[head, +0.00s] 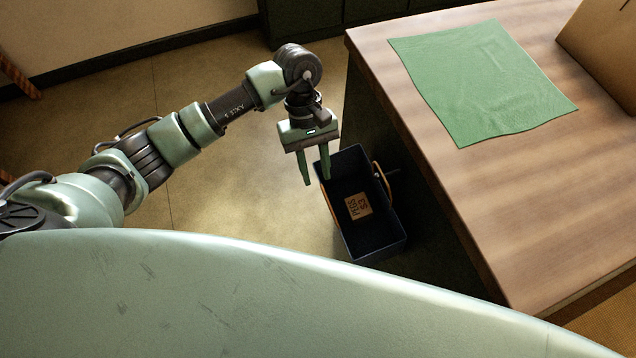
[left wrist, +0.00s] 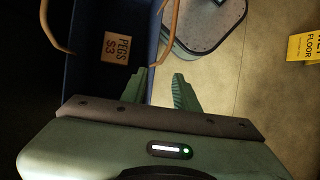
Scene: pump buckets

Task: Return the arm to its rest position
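My left arm reaches in from the left in the head view. Its gripper (head: 317,181) points down beside and above the left rim of a dark blue bin, with its two fingers apart and nothing between them. The left wrist view also shows the open, empty fingers (left wrist: 160,73). My right arm and its gripper are in neither view.
The dark blue bin (head: 378,236) with a "PEGS $3" label (head: 359,206) stands on the floor beside a wooden table (head: 400,110). A green cloth (head: 480,82) lies on the table. The wrist view shows a grey-topped object (left wrist: 208,22) and yellow sign (left wrist: 303,46).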

